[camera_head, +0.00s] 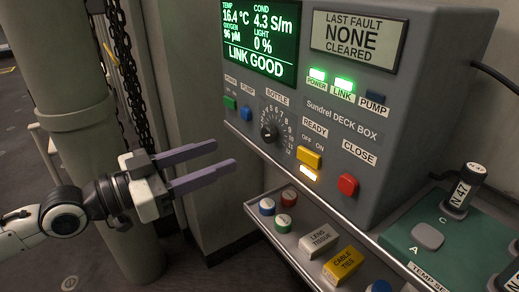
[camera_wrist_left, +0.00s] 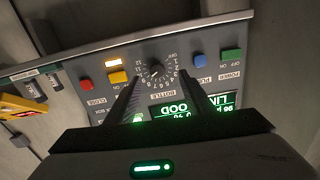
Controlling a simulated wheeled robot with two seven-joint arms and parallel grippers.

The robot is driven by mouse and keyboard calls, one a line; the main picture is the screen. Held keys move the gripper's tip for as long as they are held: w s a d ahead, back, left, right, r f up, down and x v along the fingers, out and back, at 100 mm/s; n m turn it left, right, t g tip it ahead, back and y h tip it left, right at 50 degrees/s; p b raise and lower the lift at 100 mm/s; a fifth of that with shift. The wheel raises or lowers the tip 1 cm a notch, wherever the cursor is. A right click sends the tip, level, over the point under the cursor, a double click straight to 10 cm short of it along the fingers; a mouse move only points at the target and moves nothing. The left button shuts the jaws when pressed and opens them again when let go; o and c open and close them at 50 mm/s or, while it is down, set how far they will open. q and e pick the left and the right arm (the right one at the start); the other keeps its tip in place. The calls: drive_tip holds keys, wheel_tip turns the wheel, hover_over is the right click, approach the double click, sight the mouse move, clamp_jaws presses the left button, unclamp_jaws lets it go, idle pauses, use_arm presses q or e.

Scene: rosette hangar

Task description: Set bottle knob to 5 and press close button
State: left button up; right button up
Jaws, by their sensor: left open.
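The deck box has a black round bottle knob (camera_head: 269,132) with a numbered dial under the label BOTTLE; its setting is too small to read surely. The knob also shows in the left wrist view (camera_wrist_left: 156,72), upside down, between and beyond the fingers. The red close button (camera_head: 348,184) sits lower right of the knob, under the label CLOSE; it also shows in the wrist view (camera_wrist_left: 86,84). My left gripper (camera_head: 225,155) is open and empty, its two purple fingers pointing at the panel, left of the knob and apart from it. My right gripper is not in view.
A yellow switch (camera_head: 309,157) lies between knob and close button, with a lit lamp (camera_head: 308,174) below it. Green (camera_head: 230,103) and blue (camera_head: 246,114) controls sit left of the knob. A tray (camera_head: 262,219) with caps and boxes juts out below. The screen (camera_head: 262,40) reads LINK GOOD.

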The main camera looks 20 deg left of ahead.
sight(265, 134)
use_arm(q)
drive_tip(key=shift+h, duration=0.3)
drive_tip(key=p+x, duration=0.1)
drive_tip(key=x, duration=0.2)
drive_tip(key=r+p+x, duration=0.1)
drive_tip(key=x, duration=0.2)
drive_tip(key=p+x, duration=0.1)
drive_tip(key=x, duration=0.2)
drive_tip(key=shift+d+r, duration=0.3)
drive_tip(key=shift+d, duration=0.15)
drive_tip(key=shift+w+d+f, duration=0.1)
drive_tip(key=shift+w+d, duration=0.2)
drive_tip(key=shift+w, duration=0.05)
drive_tip(key=c, duration=1)
drive_tip(key=shift+c, duration=0.2)
